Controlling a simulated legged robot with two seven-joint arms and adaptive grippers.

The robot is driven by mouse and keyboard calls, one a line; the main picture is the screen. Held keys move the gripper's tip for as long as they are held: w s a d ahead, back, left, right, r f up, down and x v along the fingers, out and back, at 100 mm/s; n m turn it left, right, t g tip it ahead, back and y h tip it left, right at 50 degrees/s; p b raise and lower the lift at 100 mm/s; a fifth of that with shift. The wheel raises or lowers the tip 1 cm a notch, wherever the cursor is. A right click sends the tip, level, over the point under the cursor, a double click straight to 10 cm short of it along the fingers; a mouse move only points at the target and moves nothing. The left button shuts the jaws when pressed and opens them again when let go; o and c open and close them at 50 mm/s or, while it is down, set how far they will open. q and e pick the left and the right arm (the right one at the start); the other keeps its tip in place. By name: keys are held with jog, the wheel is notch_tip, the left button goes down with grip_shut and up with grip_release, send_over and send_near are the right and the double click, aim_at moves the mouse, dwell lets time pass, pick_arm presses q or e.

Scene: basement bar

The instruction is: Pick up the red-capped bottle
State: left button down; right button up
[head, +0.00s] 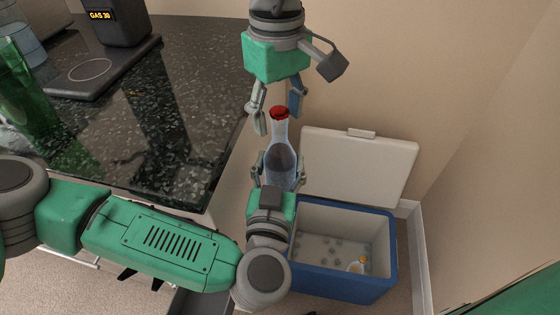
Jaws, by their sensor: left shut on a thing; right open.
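The red-capped bottle (281,158) is clear glass with a red cap, and it is upright in the middle of the head view. My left gripper (277,168) is shut on the lower part of the bottle, one finger on each side. Its wrist hides the bottle's base. The bottle shows beside the counter edge and left of the cooler's lid. My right gripper (275,112) comes down from the top, open, with its fingers around the area of the red cap. I cannot tell whether they touch the bottle.
A dark speckled counter (190,90) fills the left, holding a green glass (25,95) and a black machine (115,25).

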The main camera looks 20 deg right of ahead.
notch_tip(320, 180, up, 11)
jog(key=w+d+f+m+t+h, duration=0.2)
jog(key=w+d+f, duration=0.25)
jog(key=f, duration=0.45)
jog(key=w+d+f+m+t+h, duration=0.15)
jog(key=w+d+f, duration=0.3)
jog(key=f, duration=0.45)
jog(key=d+f+t, duration=0.3)
jog(key=d+f, duration=0.1)
jog(key=f, duration=0.8)
jog(key=s+d+f+g+y, duration=0.3)
jog(key=s+d+f+y, duration=0.1)
jog(key=s+f, duration=0.8)
jog(key=s+a+f+g, duration=0.2)
jog(key=s+f+g, duration=0.1)
jog(key=s, duration=1.4)
